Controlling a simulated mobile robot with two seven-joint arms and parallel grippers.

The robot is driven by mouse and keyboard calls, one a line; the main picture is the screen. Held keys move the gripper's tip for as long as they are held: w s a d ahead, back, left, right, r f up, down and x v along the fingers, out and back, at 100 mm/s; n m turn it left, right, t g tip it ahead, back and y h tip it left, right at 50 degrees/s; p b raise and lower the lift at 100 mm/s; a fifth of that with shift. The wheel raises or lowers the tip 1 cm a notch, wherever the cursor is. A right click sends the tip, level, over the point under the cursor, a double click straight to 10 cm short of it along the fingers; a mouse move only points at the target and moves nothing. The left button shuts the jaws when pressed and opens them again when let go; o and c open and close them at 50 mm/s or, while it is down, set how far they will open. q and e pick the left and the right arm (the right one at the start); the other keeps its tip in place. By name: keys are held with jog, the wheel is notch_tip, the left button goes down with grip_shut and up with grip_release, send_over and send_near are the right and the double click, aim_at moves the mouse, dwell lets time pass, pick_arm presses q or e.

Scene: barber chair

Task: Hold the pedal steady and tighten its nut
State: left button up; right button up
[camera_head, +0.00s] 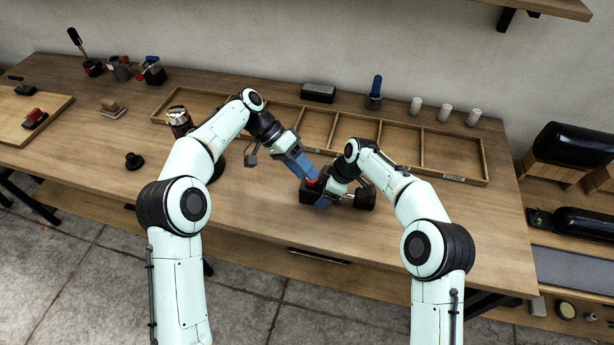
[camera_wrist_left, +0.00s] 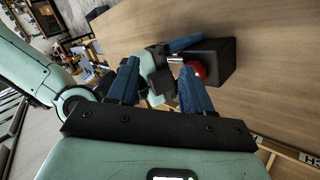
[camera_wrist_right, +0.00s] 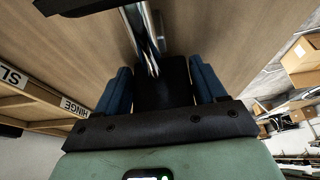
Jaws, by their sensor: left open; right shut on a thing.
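The pedal (camera_head: 308,194) is a dark block on the bench front, below the divided tray. It also shows in the left wrist view (camera_wrist_left: 216,60), with a red nut-like part (camera_wrist_left: 197,70) and a short silver rod at its side. My right gripper (camera_head: 325,198) is shut on the pedal; in the right wrist view a dark body (camera_wrist_right: 164,82) fills the space between its blue fingers. My left gripper (camera_head: 309,171) is open just above the red part (camera_head: 313,182), its fingers pointing down at it. Whether they touch it is unclear. The pedal's far side is hidden.
A divided wooden tray (camera_head: 400,162) with labelled compartments lies behind the grippers. A blue-handled tool (camera_head: 375,92) and white cylinders (camera_head: 445,112) stand behind it. A silver-topped jar (camera_head: 179,120) and a black knob (camera_head: 133,161) stand left. The front left bench is clear.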

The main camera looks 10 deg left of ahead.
pick_arm(q)
jog(key=s+a+n+t+h, duration=0.1)
jog(key=n+h, duration=0.1)
jog(key=n, duration=0.5)
jog(key=n+t+h, duration=0.1)
jog(key=n+t, duration=0.6)
jog(key=n, duration=1.5)
send_near(307, 179)
jog(key=x, duration=1)
jog(key=shift+w+r, duration=0.1)
jog(key=shift+r, duration=0.1)
